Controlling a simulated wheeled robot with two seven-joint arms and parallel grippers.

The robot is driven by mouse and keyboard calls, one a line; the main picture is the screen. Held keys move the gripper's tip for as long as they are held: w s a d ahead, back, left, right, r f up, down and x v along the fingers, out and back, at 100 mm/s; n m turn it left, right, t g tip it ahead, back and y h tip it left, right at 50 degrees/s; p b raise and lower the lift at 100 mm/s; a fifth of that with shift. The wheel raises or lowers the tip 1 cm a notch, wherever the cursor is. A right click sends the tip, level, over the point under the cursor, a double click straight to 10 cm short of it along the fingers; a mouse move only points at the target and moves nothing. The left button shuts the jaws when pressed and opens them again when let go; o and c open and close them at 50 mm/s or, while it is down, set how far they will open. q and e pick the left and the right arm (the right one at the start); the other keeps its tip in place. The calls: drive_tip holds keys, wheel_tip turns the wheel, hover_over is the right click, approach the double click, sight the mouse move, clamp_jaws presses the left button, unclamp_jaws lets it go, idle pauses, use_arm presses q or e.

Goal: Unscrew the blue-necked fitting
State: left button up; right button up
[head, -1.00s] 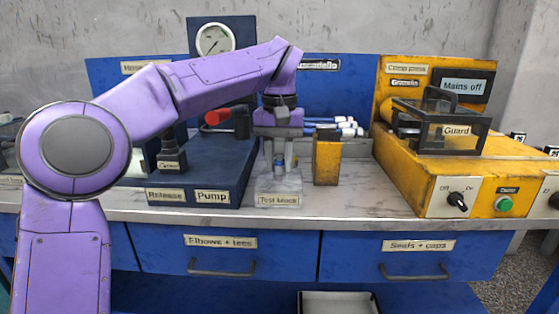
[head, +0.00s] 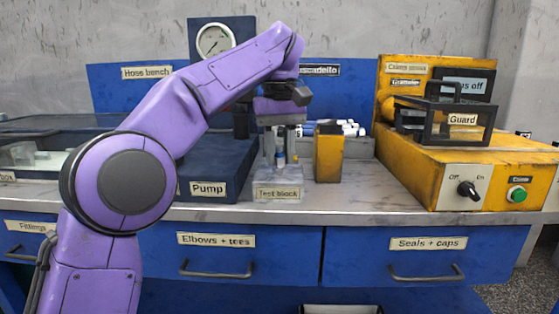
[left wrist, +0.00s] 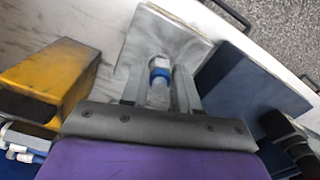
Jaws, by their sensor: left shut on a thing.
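The blue-necked fitting (head: 281,160) stands upright over the grey test block (head: 279,193). It also shows in the left wrist view as a pale cylinder with a blue band (left wrist: 158,76). My left gripper (head: 281,162) points down over the test block, with its fingers on both sides of the fitting. It is shut on the fitting. The fitting's upper part is hidden by the gripper. My right gripper is in neither view.
A yellow block (head: 328,155) stands close to the right of the test block. The dark blue pump unit (head: 222,165) is close on the left. The yellow clamp press (head: 430,170) with its guard stands farther right. The bench front is clear.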

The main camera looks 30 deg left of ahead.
use_arm(q)
drive_tip(key=shift+f+n+b, duration=0.1)
drive_tip(key=shift+n+b, duration=0.25)
drive_tip(key=shift+n, duration=0.25)
drive_tip(key=shift+n+b, duration=0.4)
drive_tip(key=shift+n, duration=0.1)
drive_tip(key=o, duration=0.8)
drive_tip(key=shift+o, duration=0.2)
